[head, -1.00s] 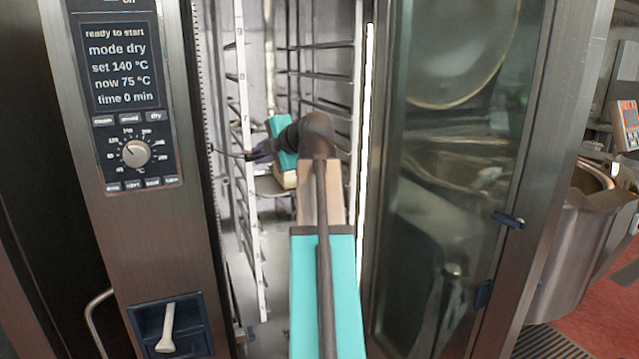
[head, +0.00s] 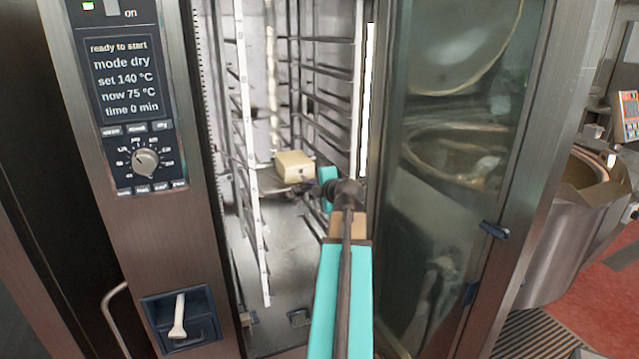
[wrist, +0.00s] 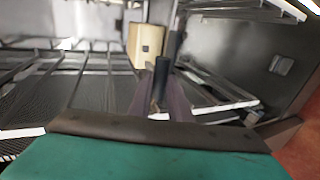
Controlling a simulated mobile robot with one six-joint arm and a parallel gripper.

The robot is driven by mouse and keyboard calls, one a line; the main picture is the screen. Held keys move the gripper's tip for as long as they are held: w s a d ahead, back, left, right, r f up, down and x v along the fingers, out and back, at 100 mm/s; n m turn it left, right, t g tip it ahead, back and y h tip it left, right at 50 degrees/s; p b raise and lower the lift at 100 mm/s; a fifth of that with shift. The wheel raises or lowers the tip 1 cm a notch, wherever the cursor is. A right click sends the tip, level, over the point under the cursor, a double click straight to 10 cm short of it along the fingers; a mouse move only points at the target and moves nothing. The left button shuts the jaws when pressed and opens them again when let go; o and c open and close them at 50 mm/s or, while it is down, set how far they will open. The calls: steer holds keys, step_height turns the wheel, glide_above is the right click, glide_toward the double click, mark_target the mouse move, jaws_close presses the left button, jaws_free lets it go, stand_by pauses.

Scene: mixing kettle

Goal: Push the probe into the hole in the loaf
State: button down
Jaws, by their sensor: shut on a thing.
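The pale tan loaf (head: 294,163) sits inside the open oven, and it shows at the top centre of the wrist view (wrist: 146,42). My gripper (wrist: 160,80) is shut on the probe (wrist: 160,90), a dark stubby piece between the two fingers. In the wrist view the probe lies below and slightly right of the loaf. In the head view my gripper is small and dark at the loaf's near right, mostly hidden by my wrist. The probe's tip and any contact with the loaf are unclear.
Wire rack rails (head: 247,165) line the oven's left side, with more on the right. The glass door (head: 450,190) stands open close to my arm's right. The control panel (head: 140,110) is on the left. Free space lies below the loaf.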

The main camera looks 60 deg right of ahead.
steer(key=shift+s+d+f+p, duration=0.3)
steer(key=shift+s+d+f, duration=0.35)
steer(key=shift+f, duration=0.1)
steer(key=shift+w+d, duration=0.1)
steer(key=shift+w, duration=0.05)
steer(key=shift+w+d+p, duration=0.5)
steer(key=shift+w+p, duration=0.2)
steer(key=shift+p, duration=0.35)
steer(key=shift+w+d+p, duration=0.5)
steer(key=shift+w+p, duration=0.2)
steer(key=shift+p, duration=0.35)
steer(key=shift+w+d+b, duration=0.7)
steer(key=shift+w+b, duration=0.2)
steer(key=shift+w, duration=0.1)
steer(key=shift+a+b, duration=0.1)
steer(key=shift+b, duration=1.3)
